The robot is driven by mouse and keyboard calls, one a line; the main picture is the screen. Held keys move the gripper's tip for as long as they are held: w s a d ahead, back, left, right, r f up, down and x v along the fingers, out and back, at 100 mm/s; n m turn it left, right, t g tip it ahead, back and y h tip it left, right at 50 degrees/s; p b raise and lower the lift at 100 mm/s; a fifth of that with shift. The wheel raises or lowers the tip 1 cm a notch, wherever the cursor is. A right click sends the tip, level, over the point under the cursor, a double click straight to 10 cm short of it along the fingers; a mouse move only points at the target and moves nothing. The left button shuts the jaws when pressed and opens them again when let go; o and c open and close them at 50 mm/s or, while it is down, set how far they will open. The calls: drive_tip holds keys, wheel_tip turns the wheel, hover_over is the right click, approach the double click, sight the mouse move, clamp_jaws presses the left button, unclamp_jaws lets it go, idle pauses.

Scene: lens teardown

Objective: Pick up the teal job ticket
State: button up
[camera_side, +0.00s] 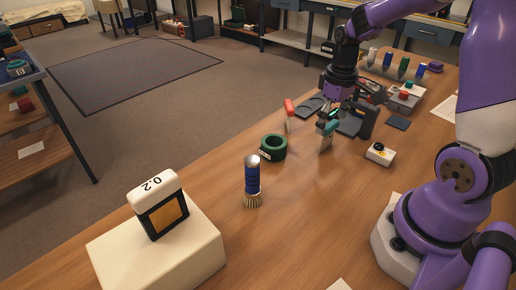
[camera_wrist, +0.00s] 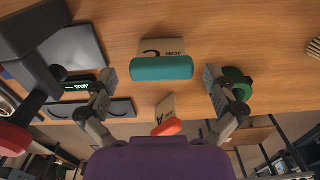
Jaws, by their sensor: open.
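The teal job ticket, a pale card with a thick teal top edge, stands on the wooden table in the side view (camera_side: 327,129). In the wrist view its teal top (camera_wrist: 162,68) shows from above, with the lettered card behind it. My gripper (camera_side: 335,112) is just above and beside the ticket in the side view. In the wrist view my gripper (camera_wrist: 159,76) is open, with one finger to each side of the teal top and gaps on both sides. Nothing is held. The ticket's lower part is hidden from the wrist view.
A red-topped ticket (camera_side: 289,108) stands nearby; it also shows in the wrist view (camera_wrist: 167,127). Dark trays and tools crowd behind my gripper. The front table is clearer.

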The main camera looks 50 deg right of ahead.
sight(325, 149)
wheel_tip(325, 149, down, 5)
drive_tip(key=shift+a, duration=0.1)
drive_tip(key=c, duration=0.9)
drive_tip(key=shift+r, duration=0.1)
